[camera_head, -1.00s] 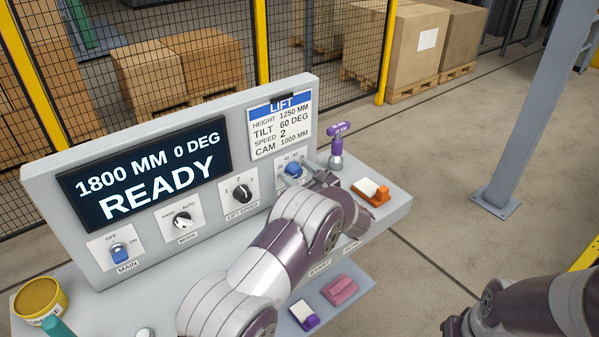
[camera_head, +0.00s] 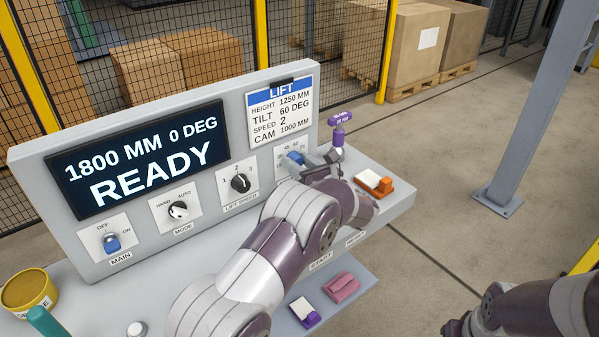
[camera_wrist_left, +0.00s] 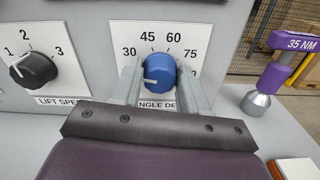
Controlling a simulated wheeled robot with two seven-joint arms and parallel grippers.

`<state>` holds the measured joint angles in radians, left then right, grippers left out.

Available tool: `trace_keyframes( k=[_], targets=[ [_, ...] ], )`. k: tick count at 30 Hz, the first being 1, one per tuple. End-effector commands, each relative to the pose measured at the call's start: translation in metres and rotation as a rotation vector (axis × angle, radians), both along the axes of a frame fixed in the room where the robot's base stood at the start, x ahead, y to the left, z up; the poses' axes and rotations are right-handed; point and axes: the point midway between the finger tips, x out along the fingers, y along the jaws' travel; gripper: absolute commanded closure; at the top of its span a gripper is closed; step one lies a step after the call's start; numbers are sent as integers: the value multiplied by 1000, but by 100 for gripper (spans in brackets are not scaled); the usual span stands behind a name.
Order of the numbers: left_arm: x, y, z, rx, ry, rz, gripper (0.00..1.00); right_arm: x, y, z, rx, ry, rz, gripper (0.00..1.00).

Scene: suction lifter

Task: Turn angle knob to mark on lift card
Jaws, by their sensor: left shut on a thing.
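The blue angle knob (camera_wrist_left: 158,70) sits on a white plate (camera_wrist_left: 118,34) marked 30, 45, 60, 75 and more. Its white pointer line points left, just below the 30 mark. My left gripper (camera_wrist_left: 160,78) has one finger on each side of the knob and is shut on it. In the head view the knob (camera_head: 296,158) is partly covered by the gripper and arm. The lift card (camera_head: 281,115) reads height 1250 MM, tilt 60 DEG, speed 2, cam 1000 MM. The display (camera_head: 140,160) reads 1800 MM, 0 DEG, READY. My right arm shows at the lower right; its fingers are unclear.
The lift speed knob (camera_head: 241,183) is left of the angle knob. A purple 35 NM tool (camera_head: 339,132) stands close to its right. An orange and white block (camera_head: 374,184) lies on the console's right end. Purple and pink blocks lie on the lower shelf.

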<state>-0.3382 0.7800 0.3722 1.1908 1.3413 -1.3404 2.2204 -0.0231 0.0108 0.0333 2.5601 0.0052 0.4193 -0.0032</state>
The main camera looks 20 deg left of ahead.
Motion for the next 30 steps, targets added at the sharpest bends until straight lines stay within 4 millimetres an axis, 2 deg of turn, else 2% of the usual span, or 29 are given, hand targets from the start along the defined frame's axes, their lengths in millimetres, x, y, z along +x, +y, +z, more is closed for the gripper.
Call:
trace_keyframes(
  k=[1,3,12,21,30],
  targets=[
    [0,-1,-5,25,29,-1,87,0,0,-12,0,0,0,57],
    [0,-1,-5,67,82,-1,87,0,0,-18,0,0,0,57],
    [1,-2,-2,241,305,-2,87,0,0,-38,0,0,0,57],
    [2,-2,-1,417,532,-2,87,0,0,-47,0,0,0,57],
    [3,-3,0,593,757,-3,87,0,0,-46,0,0,0,57]
  ],
)
